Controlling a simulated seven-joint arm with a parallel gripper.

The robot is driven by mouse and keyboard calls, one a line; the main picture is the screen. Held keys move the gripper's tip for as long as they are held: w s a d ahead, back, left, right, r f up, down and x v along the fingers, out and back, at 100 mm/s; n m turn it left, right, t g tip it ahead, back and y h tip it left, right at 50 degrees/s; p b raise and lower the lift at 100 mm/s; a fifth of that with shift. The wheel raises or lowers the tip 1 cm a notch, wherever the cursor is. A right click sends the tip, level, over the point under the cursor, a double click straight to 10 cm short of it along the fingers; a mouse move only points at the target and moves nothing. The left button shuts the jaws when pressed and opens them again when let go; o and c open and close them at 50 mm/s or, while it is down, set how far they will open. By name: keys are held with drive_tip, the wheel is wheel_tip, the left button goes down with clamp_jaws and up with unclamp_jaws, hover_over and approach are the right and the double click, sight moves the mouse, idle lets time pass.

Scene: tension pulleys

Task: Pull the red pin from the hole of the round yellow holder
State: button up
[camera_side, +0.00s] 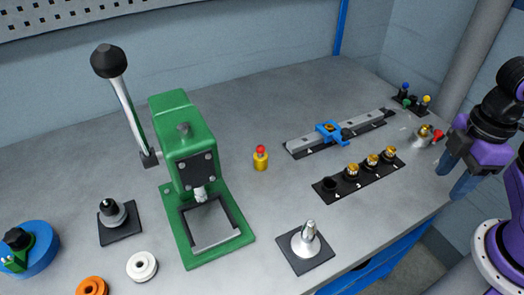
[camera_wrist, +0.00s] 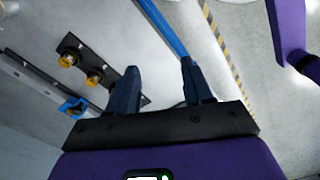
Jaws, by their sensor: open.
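The round yellow holder (camera_side: 261,163) stands upright on the grey table in the side view, right of the green press. The red pin (camera_side: 261,150) sits in its top, with its red head showing above the holder. My gripper (camera_side: 456,176) is at the far right of the side view, well away from the holder, with its blue fingers apart. In the wrist view my gripper (camera_wrist: 160,82) shows two spread fingers with nothing between them. The holder and pin are not seen in the wrist view.
A green press (camera_side: 183,140) with a long lever stands left of the holder. A rail with a blue clamp (camera_side: 329,131) and a black strip with brass parts (camera_side: 330,186) lie between holder and gripper. A metal cone (camera_side: 306,240) stands in front. The table around the holder is clear.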

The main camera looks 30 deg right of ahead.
idle(0.4)
wheel_tip(320, 180, up, 7)
drive_tip(key=n, duration=0.1)
hover_over(261, 146)
wheel_tip(261, 146, down, 17)
drive_tip(key=shift+f, duration=0.1)
clamp_jaws()
